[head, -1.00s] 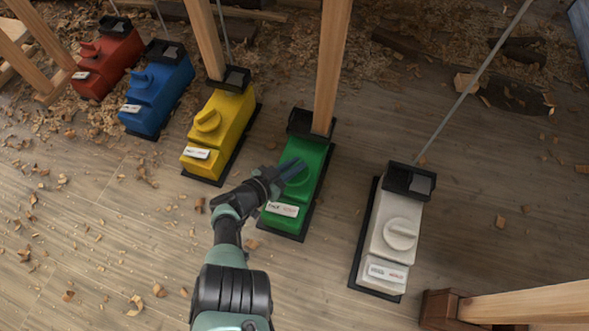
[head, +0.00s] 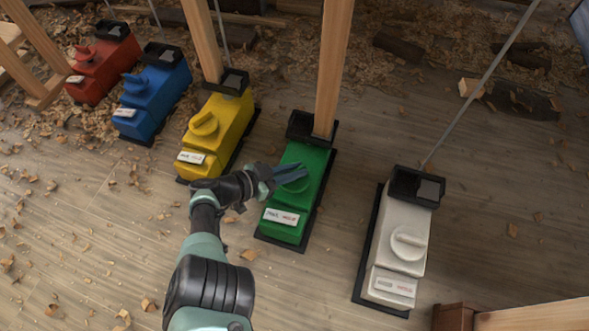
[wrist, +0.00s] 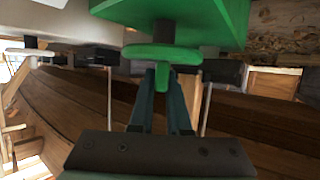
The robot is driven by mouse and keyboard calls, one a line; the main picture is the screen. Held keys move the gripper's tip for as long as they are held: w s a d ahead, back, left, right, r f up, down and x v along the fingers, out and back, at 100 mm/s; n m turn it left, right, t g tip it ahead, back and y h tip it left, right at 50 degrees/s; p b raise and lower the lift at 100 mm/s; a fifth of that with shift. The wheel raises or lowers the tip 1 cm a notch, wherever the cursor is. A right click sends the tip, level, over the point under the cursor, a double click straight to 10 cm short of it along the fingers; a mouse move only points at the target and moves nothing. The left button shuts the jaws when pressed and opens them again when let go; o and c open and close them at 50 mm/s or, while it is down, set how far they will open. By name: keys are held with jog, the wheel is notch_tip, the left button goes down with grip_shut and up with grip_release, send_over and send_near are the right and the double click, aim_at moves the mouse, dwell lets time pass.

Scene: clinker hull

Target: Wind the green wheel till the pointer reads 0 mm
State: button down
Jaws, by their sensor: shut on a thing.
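The green box (head: 304,212) stands on a black base, with a black block and a wooden post at its far end. Its green wheel (head: 293,181) is on the top face, partly hidden by my gripper. My gripper (head: 290,172) reaches in from the left. In the wrist view, the green wheel (wrist: 163,54) sits at the tips of my two fingers (wrist: 163,80), which are shut on its grip bar. A white label (head: 282,217) is on the box's near end. Its pointer and reading are too small to make out.
A yellow box (head: 218,125) stands to the left, with blue (head: 152,95) and red (head: 104,65) boxes beyond. A white box (head: 402,240) stands to the right, with a thin rod rising behind it. Wood shavings litter the floor. A wooden beam (head: 535,315) lies at lower right.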

jog(key=c, duration=0.9)
grip_release()
jog(key=shift+s, duration=0.1)
jog(key=p+v, duration=0.5)
jog(key=v, duration=0.8)
jog(key=shift+a, duration=0.1)
